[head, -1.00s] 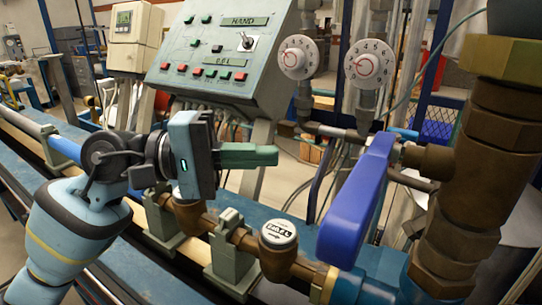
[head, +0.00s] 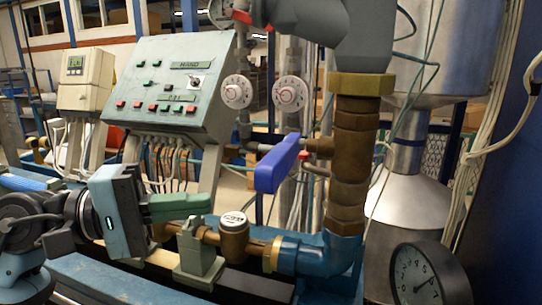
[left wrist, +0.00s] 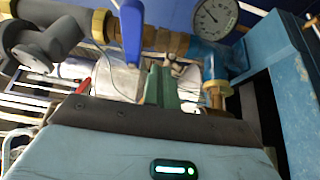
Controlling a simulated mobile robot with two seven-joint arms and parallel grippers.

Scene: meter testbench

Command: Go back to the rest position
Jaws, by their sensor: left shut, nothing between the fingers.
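My left gripper (head: 205,205) comes in from the left in the head view, its green fingers shut and empty, pointing right. It is in front of the control panel's lower edge and, in the picture, just left of the round water meter (head: 233,221) on the pipe. In the left wrist view the shut green fingers (left wrist: 161,88) point toward the pipework, with the blue valve lever (left wrist: 131,32) above and left of them. No contact with the pipe or lever is visible. My right gripper is not in view.
The blue lever (head: 277,165) is on a valve at the thick brass and grey standpipe (head: 350,170). The control panel (head: 172,80) with buttons stands behind my gripper. Two white dials (head: 237,91) are right of it. A pressure gauge (head: 417,278) is at the lower right.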

